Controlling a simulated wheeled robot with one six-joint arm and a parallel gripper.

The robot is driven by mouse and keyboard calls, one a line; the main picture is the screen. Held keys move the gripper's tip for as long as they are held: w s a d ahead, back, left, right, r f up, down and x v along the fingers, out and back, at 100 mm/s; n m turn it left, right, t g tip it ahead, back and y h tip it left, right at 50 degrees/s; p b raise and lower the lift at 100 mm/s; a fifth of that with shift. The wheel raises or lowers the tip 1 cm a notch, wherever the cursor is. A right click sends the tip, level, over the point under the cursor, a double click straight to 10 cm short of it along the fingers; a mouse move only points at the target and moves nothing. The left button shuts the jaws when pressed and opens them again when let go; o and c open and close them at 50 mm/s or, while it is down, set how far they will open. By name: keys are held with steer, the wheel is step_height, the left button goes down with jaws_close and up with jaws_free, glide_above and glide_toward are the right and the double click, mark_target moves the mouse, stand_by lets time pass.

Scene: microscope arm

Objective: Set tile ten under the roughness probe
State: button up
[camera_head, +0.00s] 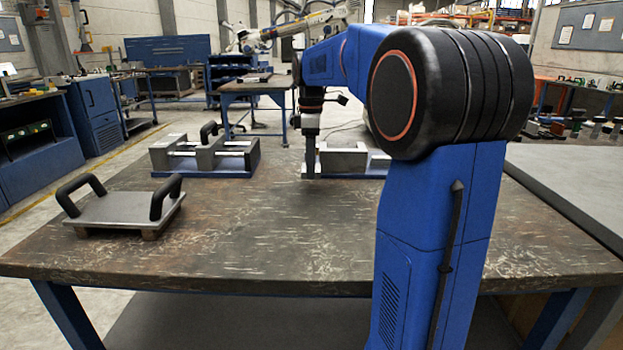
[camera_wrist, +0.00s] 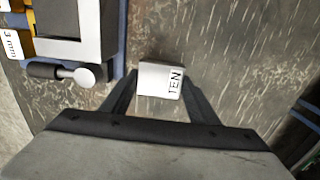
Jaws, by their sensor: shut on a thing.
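Tile ten is a small pale block (camera_wrist: 158,80) marked TEN in the wrist view. It sits between the two dark fingers of my gripper (camera_wrist: 160,84), which is shut on it. The lettering runs sideways along the tile's right side. I cannot tell whether the tile touches the table or hangs just above it. In the head view my gripper (camera_head: 311,172) points down at the far part of the table, beside a grey fixture on a blue base (camera_head: 350,162). The tile cannot be made out there. I cannot identify the roughness probe in either view.
A grey clamp-like fixture on a blue base (camera_head: 203,155) stands left of my gripper. A metal plate with two black handles (camera_head: 126,208) lies at the table's left. The table's front (camera_head: 260,245) is clear.

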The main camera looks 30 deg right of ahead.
steer(key=shift+a+f, duration=0.1)
steer(key=shift+f, duration=2.15)
steer(key=shift+f, duration=0.1)
steer(key=o, duration=1.6)
steer(key=shift+c, duration=0.2)
